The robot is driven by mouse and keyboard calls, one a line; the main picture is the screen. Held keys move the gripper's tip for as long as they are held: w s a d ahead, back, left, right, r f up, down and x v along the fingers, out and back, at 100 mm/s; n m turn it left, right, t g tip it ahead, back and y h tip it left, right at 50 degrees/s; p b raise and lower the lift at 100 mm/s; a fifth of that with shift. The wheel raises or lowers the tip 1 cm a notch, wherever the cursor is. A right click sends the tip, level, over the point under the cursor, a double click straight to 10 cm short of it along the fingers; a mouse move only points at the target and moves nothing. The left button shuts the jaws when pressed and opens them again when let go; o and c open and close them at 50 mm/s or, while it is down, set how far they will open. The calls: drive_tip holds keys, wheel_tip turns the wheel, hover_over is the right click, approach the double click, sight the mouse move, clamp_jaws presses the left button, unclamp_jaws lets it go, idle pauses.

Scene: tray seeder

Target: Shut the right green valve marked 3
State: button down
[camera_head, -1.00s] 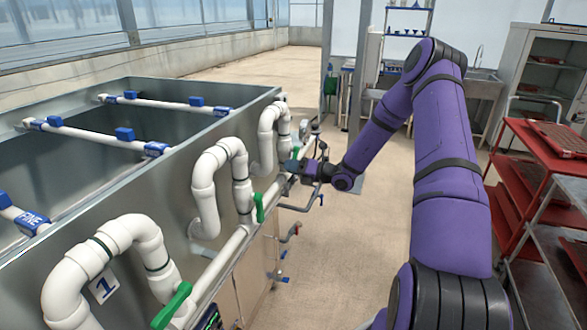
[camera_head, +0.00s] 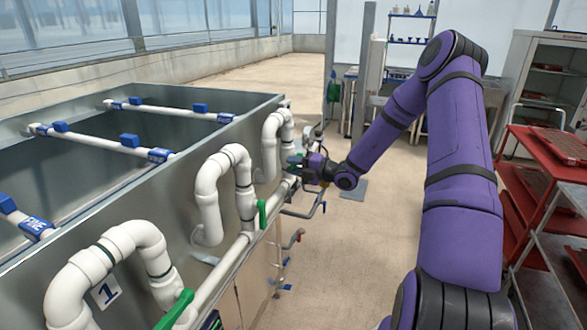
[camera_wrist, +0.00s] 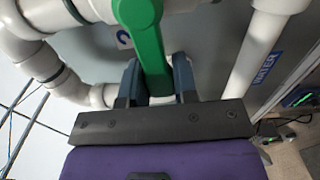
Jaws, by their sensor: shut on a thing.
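A green valve handle (camera_wrist: 148,45) fills the middle of the wrist view, on a white pipe. My gripper (camera_wrist: 157,80) has its two dark fingers on either side of the handle's narrow end and is shut on it. A small label with a blue numeral (camera_wrist: 123,38) shows beside the handle, partly covered; I cannot read it surely. In the head view my gripper (camera_head: 297,163) is at the farthest pipe loop (camera_head: 272,145) on the tank's right side. The handle there is mostly hidden by the gripper.
Two nearer green handles (camera_head: 262,214) and (camera_head: 176,309) sit on the same white pipe run. A label 1 (camera_head: 107,291) marks the nearest loop. The metal tank (camera_head: 150,225) stands left. Red shelving (camera_head: 545,150) stands right. Open floor lies between.

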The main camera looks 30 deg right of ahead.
drive_tip(key=shift+r, duration=0.1)
idle(0.5)
drive_tip(key=c, duration=0.9)
unclamp_jaws()
drive_tip(key=shift+d, duration=0.1)
drive_tip(key=v, duration=1)
drive_tip(key=shift+s+d, duration=0.25)
drive_tip(key=shift+s, duration=0.1)
